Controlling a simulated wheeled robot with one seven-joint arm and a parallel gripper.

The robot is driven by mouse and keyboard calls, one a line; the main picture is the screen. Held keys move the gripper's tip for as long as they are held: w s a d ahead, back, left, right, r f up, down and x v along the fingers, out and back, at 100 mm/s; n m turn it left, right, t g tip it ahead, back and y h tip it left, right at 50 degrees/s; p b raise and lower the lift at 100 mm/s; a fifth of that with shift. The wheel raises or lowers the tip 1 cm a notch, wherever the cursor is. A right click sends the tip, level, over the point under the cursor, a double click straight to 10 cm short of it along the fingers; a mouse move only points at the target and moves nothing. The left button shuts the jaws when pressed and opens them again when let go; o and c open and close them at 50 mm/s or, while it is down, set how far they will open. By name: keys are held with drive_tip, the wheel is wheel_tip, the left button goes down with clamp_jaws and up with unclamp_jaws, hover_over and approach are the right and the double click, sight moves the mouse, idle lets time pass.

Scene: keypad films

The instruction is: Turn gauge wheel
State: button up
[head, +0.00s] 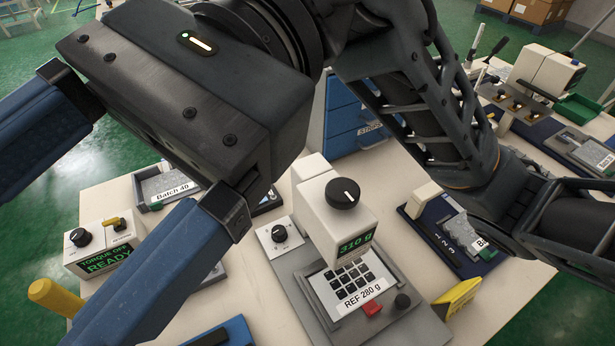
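A white gauge head (330,212) stands at the middle of the bench with a black wheel (343,193) on top, marked by a white line. I take this to be the gauge wheel. Its green display reads "310 g". Below it, a grey fixture (315,325) holds a black keypad (350,282) with a label "REF 280 g" (361,295). My gripper (45,265) is open and seems empty, its two blue fingers spread wide at the left. It is apart from the wheel, to its left; the fingertips run toward or past the picture's edge.
A smaller dial (279,233) sits left of the gauge head. A "TORQUE OFF READY" box (100,250) and a "Batch 40" tray (168,185) stand at the left.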

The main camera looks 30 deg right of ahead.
wheel_tip(320, 180, down, 5)
drive_tip(key=w+d+t+h, duration=0.2)
drive_tip(key=w+d+h, duration=0.1)
drive_tip(key=h, duration=0.1)
drive_tip(key=n+t+h, duration=0.1)
drive_tip(key=t+h, duration=0.4)
drive_tip(key=h, duration=0.5)
hover_over(343, 189)
wheel_tip(343, 189, down, 9)
drive_tip(key=shift+a+r+b, duration=0.15)
drive_tip(key=shift+b, duration=0.25)
drive_tip(key=shift+d, duration=0.2)
drive_tip(key=shift+f+p, duration=0.7)
drive_tip(key=shift+f, duration=3.15)
drive_tip(key=c, duration=1)
